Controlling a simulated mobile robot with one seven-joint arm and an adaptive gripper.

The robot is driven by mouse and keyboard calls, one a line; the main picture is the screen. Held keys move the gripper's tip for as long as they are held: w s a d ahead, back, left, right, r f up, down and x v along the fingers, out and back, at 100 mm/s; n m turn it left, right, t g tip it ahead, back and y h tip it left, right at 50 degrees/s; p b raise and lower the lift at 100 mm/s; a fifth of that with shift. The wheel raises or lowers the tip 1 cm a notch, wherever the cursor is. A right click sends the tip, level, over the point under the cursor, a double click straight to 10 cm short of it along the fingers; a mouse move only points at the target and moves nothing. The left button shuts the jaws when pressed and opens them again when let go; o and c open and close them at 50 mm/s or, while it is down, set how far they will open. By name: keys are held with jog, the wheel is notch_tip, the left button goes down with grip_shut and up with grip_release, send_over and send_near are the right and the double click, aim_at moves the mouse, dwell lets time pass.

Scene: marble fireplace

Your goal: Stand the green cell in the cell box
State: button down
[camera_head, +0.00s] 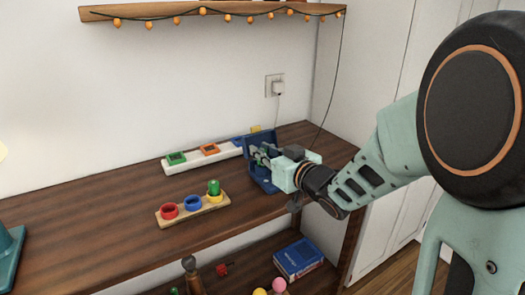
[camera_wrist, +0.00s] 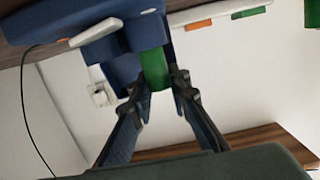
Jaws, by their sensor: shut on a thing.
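The cell box is blue, with a raised part at the back, and stands at the right end of the wooden shelf in the head view (camera_head: 263,179). It also fills the upper left of the wrist view (camera_wrist: 60,45). My gripper (camera_head: 264,157) reaches in from the right over the box. In the wrist view my gripper (camera_wrist: 160,84) is shut on the green cell (camera_wrist: 154,68). The cell lies between the fingertips, right against or in front of the blue box parts; its far end is hidden. I cannot tell whether it touches the box floor.
A wooden board (camera_head: 163,222) with red, blue and yellow rings stands to the left; a green cylinder (camera_head: 213,187) stands in the yellow ring. Behind is a white strip (camera_head: 191,159) with coloured square sockets. The wall outlet (camera_head: 277,86) holds a plug with a hanging cord.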

jog(key=shift+f+b, duration=1)
jog(key=shift+f, duration=0.2)
jog(key=c, duration=1.7)
grip_release()
jog(key=shift+c, duration=0.2)
jog(key=shift+v, duration=3.8)
